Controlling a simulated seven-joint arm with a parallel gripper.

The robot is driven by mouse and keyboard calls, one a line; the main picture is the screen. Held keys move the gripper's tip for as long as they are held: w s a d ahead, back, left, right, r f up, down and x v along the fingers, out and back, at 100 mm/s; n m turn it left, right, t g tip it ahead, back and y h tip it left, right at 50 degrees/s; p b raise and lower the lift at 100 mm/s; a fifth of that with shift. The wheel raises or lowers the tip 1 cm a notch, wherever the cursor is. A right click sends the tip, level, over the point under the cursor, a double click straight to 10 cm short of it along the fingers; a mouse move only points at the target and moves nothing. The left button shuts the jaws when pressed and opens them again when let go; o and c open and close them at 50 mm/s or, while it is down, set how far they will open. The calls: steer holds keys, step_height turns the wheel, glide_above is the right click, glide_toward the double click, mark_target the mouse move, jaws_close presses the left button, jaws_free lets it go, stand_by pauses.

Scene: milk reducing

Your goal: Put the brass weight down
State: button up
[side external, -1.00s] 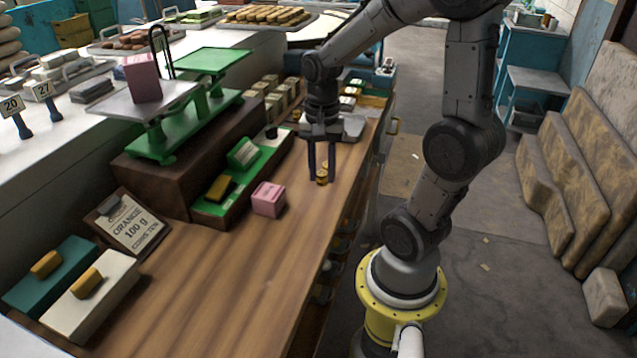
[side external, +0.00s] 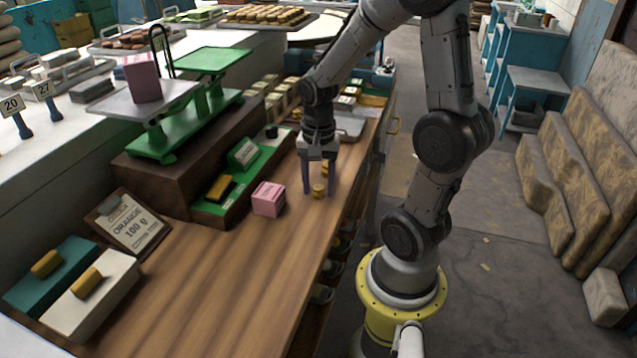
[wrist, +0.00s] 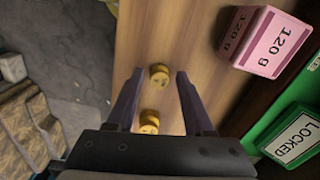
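My gripper (side external: 320,191) is open over the counter, fingers pointing down. One brass weight (side external: 319,191) is between the fingertips, with a gap on each side; the wrist view also shows this weight (wrist: 159,75) between the open fingertips (wrist: 160,73). It appears to stand upright on the wooden counter (side external: 240,275). A second brass weight (side external: 325,168) is just behind it, and in the wrist view this second weight (wrist: 150,121) is closer to the gripper's body.
A pink 120 g block (side external: 268,199) sits left of the gripper, beside a green tray (side external: 235,198) with a LOCKED sign (wrist: 298,136). A green balance scale (side external: 185,125) carries a pink block (side external: 142,78).

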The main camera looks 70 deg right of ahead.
mark_target(318, 187)
steer(key=shift+o, duration=0.4)
steer(key=shift+r, duration=0.3)
step_height(318, 187, up, 12)
steer(key=f, duration=0.1)
steer(key=s+a+r+n+t, duration=0.1)
steer(key=s+a+n+t, duration=0.1)
steer(key=a+n, duration=0.4)
steer(key=s+a+r+n+t, duration=0.1)
steer(key=s+a+n+t, duration=0.2)
steer(key=a+n, duration=0.4)
steer(key=n, duration=0.3)
steer(key=shift+t, duration=0.3)
steer(key=shift+a, duration=0.1)
stand_by(0.7)
